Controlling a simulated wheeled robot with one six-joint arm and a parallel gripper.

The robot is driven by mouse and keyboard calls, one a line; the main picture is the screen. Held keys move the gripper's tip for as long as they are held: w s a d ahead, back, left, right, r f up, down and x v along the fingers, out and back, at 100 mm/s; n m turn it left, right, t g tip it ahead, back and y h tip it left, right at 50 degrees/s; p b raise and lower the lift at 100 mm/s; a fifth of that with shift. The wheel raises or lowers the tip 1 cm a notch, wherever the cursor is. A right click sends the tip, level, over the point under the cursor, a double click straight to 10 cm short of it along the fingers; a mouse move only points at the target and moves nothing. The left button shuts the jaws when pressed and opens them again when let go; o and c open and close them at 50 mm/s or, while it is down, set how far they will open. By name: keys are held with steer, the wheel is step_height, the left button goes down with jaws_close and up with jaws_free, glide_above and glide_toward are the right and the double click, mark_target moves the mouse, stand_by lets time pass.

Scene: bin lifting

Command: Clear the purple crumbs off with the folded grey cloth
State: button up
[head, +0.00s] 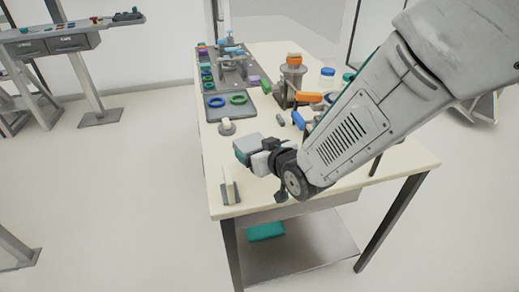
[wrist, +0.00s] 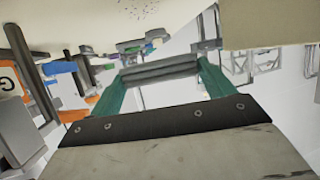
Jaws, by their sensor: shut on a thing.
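My gripper (head: 243,153) is over the near left part of the cream table (head: 310,180). In the wrist view its two teal fingers are shut on the folded grey cloth (wrist: 160,72), a flat grey pad lying across between them. The cloth also shows as a pale grey block at the gripper in the head view (head: 248,144). Small dark specks, seemingly the crumbs (wrist: 130,10), lie on a pale surface at the top of the wrist view, apart from the cloth. Their colour is too small to tell. I cannot make out crumbs in the head view.
A grey tray (head: 236,116) with blue and green rings lies beyond my gripper. A white-topped knob (head: 226,127) stands nearer. A small upright bracket (head: 230,190) stands near the front left corner. An orange-topped device (head: 291,82) stands behind. The front left tabletop is mostly clear.

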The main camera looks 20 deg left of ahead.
steer(key=shift+f, duration=3.05)
steer(key=shift+f, duration=0.95)
steer(key=shift+w, duration=0.1)
